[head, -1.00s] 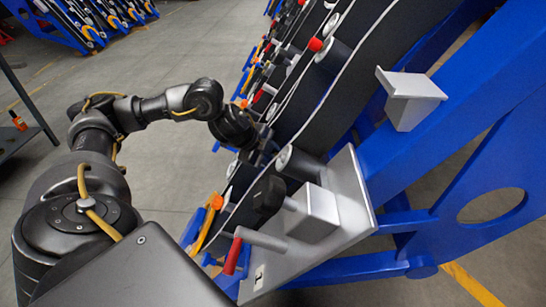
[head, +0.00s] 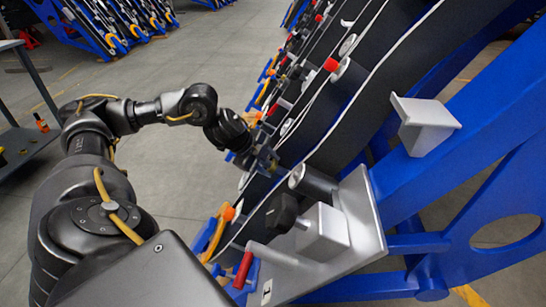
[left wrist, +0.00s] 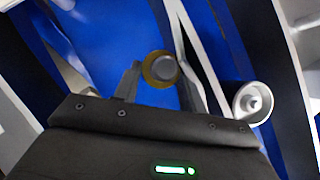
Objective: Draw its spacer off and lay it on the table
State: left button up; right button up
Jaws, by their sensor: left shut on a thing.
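My left gripper (head: 264,160) is beside the black belt side of the blue chassis (head: 490,85) in the head view. In the left wrist view its fingers (left wrist: 162,82) are closed on a small round spacer (left wrist: 158,68) with a brass-coloured ring and a grey round end at its centre. I cannot tell whether the grey end is a pin inside the ring, or whether the spacer is clear of the chassis. The spacer is hidden by the gripper in the head view. A grey table (head: 30,140) stands at the left edge. My right gripper is out of view.
A silver roller (left wrist: 252,102) is close right of the fingers. A grey plate (head: 372,215) with a block, black knob and red-handled crank (head: 243,268) stands nearer me. An orange bottle (head: 40,122) is on the table. Open floor (head: 190,170) lies between table and chassis.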

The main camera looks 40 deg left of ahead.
pick_arm(q)
jog(key=s+a+r, duration=0.3)
jog(key=s+a, duration=0.1)
jog(key=a, duration=0.1)
jog(key=shift+a+r+p, duration=0.15)
jog(key=shift+r+p, duration=0.2)
jog(key=shift+p, duration=0.1)
dwell(0.5)
dwell(0.5)
